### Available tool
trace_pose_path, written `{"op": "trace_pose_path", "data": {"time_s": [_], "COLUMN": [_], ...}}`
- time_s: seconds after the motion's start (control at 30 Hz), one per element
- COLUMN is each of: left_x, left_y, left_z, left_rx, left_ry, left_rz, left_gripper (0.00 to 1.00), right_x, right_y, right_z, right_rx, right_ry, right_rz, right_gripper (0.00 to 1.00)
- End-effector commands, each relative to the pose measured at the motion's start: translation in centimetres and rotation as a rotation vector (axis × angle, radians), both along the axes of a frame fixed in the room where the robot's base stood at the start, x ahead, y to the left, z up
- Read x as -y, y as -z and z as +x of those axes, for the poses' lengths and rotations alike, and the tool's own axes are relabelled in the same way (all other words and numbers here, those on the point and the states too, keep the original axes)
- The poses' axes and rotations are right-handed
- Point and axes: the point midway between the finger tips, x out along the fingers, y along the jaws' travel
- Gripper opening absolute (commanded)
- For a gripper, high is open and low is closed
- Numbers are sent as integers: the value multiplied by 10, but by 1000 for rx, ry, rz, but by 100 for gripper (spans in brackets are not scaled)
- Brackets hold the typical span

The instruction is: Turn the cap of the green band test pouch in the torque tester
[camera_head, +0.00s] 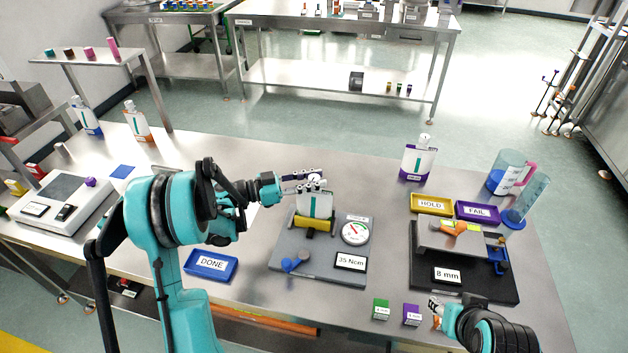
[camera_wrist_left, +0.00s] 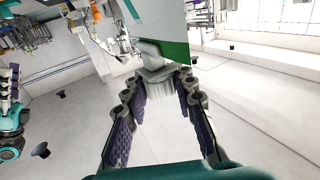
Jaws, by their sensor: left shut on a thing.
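The green band test pouch (camera_head: 316,204) stands upright in the yellow clamp (camera_head: 314,222) of the torque tester (camera_head: 330,265). The tester has a round dial (camera_head: 355,232), a "35 Ncm" label (camera_head: 350,262) and a blue handle (camera_head: 295,264). My left gripper (camera_head: 314,184) reaches in from the left at the top of the pouch and is shut on its cap. In the left wrist view, the pale ribbed cap (camera_wrist_left: 160,76) sits between the fingertips, below the pouch's green band (camera_wrist_left: 188,50). My right gripper (camera_head: 437,306) is low at the right, apart from the tester; its jaw opening is unclear.
A blue DONE tray (camera_head: 211,264) lies left of the tester. HOLD (camera_head: 432,204) and FAIL (camera_head: 478,212) trays and an "8 mm" fixture (camera_head: 480,280) stand to the right. A purple-banded pouch (camera_head: 418,162) is behind. Small green (camera_head: 381,309) and purple (camera_head: 412,314) boxes sit at the front edge.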

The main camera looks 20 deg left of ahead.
Motion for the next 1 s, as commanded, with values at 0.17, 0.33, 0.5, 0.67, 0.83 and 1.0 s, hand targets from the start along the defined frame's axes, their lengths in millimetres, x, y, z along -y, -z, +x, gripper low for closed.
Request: {"op": "trace_pose_path", "data": {"time_s": [0.17,0.33,0.5,0.67,0.83,1.0], "left_x": [0,0,-4,-24,-57,-85], "left_y": [0,0,0,0,0,0], "left_z": [0,0,-2,-13,-33,-50], "left_rx": [-1,-1,-1,-1,-1,-1], "left_ry": [-1,-1,-2,-5,-5,-4], "left_rz": [1,1,1,1,1,1], "left_gripper": [49,49,49,49,49,49], "right_x": [0,0,0,0,0,0], "right_y": [0,0,0,0,0,0], "right_z": [0,0,0,0,0,0], "right_rx": [0,0,0,0,0,0], "right_ry": [0,0,0,0,0,0], "right_rz": [0,0,0,0,0,0], "right_gripper": [40,40,40,40,40,40]}}
